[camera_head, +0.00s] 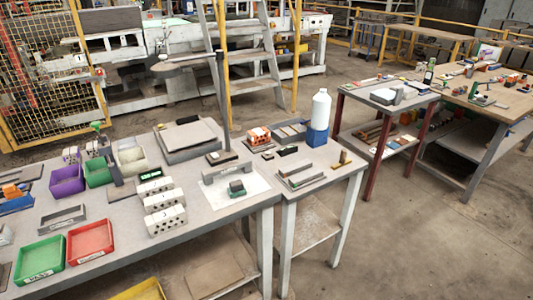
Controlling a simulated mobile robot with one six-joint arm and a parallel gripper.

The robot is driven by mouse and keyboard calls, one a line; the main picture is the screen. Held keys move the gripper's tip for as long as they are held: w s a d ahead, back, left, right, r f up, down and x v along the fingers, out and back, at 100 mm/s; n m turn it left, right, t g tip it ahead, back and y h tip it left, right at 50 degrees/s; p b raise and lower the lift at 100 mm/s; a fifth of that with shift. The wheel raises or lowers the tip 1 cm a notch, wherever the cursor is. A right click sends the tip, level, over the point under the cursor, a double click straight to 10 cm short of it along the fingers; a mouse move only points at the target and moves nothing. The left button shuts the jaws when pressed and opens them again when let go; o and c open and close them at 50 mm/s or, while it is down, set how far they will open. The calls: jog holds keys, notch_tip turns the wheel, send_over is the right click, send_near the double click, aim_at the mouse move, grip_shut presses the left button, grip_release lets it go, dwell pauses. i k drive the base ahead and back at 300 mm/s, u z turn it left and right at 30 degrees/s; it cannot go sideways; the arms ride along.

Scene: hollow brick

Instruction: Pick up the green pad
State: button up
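A small green block with a darker base (237,188) sits on a white sheet (255,182) near the front right of the long grey table. It looks the most like the green pad, but it is too small to be sure. A grey bridge-shaped piece (220,171) stands just behind it. A dark block with a green top strip (149,175) lies behind the white hollow bricks (165,219), which stand in a row. My gripper is not in view.
Green (40,260) and red (90,241) trays lie at the front left of the table. Purple (67,181) and green (98,172) bins stand behind. Open floor lies right of the table.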

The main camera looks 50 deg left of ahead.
aim_at(237, 188)
jog(key=u, duration=2.35)
jog(key=k, duration=0.65)
jog(key=u, duration=0.35)
jog(key=i, duration=1)
jog(key=u, duration=0.05)
